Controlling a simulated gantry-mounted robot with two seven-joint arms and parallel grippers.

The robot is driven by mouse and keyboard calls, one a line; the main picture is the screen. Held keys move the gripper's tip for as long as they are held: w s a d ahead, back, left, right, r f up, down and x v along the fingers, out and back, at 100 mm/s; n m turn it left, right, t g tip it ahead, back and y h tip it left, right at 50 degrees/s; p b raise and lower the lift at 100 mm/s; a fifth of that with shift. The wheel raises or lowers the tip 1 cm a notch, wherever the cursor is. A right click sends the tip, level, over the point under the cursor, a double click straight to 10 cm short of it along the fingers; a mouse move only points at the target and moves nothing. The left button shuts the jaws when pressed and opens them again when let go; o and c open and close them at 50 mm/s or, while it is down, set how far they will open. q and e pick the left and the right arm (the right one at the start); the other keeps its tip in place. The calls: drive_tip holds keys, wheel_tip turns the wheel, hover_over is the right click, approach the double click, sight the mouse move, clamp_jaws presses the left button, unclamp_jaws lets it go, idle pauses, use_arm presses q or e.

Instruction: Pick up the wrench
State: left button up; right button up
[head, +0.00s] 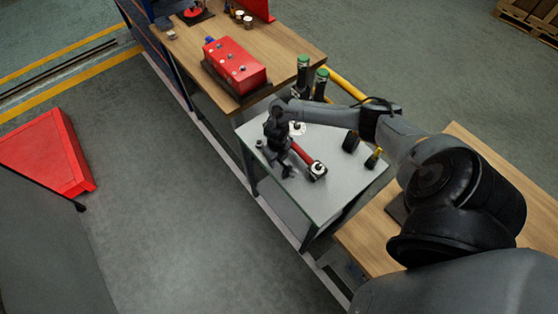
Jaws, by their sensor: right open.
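A red-handled tool (304,156), which looks like the wrench, lies on the grey metal table, with a pale block-like end at its lower right. My right gripper (280,169) is over the left part of this table, beside the left end of the red handle. Its fingers are apart, and I see nothing held between them. The gripper hides part of the tabletop and perhaps the tool's left end. Whether the fingers touch the tool cannot be told. My left gripper is not in view.
The grey table (338,192) also holds a dark item (351,141) and a yellow-topped item (373,158) at right. Green-topped cylinders (303,70) stand behind. A wooden bench (290,55) with a red box (235,65) adjoins at upper left.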

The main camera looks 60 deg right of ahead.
drive_tip(key=shift+c, duration=0.4)
clamp_jaws()
idle(0.9)
